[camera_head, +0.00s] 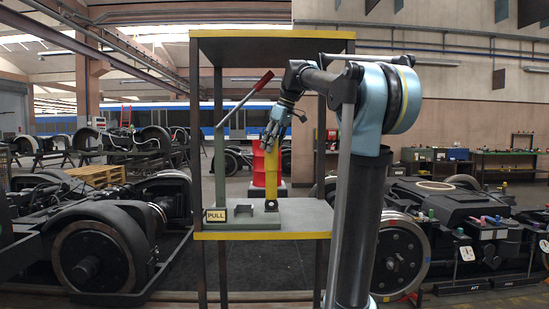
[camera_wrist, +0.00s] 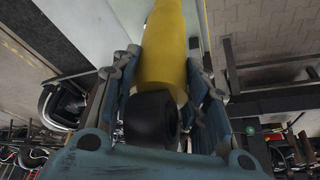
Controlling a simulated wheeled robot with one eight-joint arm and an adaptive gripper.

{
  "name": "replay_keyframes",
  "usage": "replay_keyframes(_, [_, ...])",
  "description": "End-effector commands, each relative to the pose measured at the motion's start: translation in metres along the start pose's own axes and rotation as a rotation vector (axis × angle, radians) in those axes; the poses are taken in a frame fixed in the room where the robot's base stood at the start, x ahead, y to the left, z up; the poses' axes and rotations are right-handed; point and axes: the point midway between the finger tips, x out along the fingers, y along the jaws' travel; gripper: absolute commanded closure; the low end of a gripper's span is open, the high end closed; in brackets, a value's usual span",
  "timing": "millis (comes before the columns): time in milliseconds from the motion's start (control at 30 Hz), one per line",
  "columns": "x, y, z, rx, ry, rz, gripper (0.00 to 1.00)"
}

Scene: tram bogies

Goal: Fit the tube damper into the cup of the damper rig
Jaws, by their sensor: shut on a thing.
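The tube damper (camera_head: 271,177) is a yellow cylinder, roughly upright in the head view. My gripper (camera_head: 269,143) is shut on its upper end. In the wrist view the damper (camera_wrist: 163,55) runs away between the fingers of my gripper (camera_wrist: 165,85), with its black end (camera_wrist: 151,120) nearest the camera. The damper rig (camera_head: 243,221) has a grey-green base, an upright post and a lever with a red handle (camera_head: 264,80). The damper's lower end is at a small grey fitting (camera_head: 271,206) on the base. I cannot tell whether this is the cup, or whether they touch.
The rig stands on a shelf (camera_head: 300,222) inside a frame with yellow edges and thin posts. A PULL sign (camera_head: 216,215) is at the base's left. A red drum (camera_head: 258,170) stands behind. Wheeled bogies (camera_head: 100,250) flank the frame.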

Motion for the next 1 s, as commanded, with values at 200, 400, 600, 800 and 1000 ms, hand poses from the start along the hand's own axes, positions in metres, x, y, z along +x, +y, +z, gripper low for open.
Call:
replay_keyframes(200, [0.016, -0.003, -0.040, -0.005, 0.001, -0.003, 1.00])
replay_keyframes(400, [0.030, -0.003, -0.074, -0.006, 0.001, -0.002, 1.00])
replay_keyframes(600, [0.043, -0.004, -0.105, -0.003, 0.001, -0.003, 1.00])
replay_keyframes(800, [0.050, -0.004, -0.122, -0.003, 0.001, -0.002, 1.00])
replay_keyframes(1000, [0.055, -0.004, -0.123, -0.001, 0.001, -0.001, 1.00])
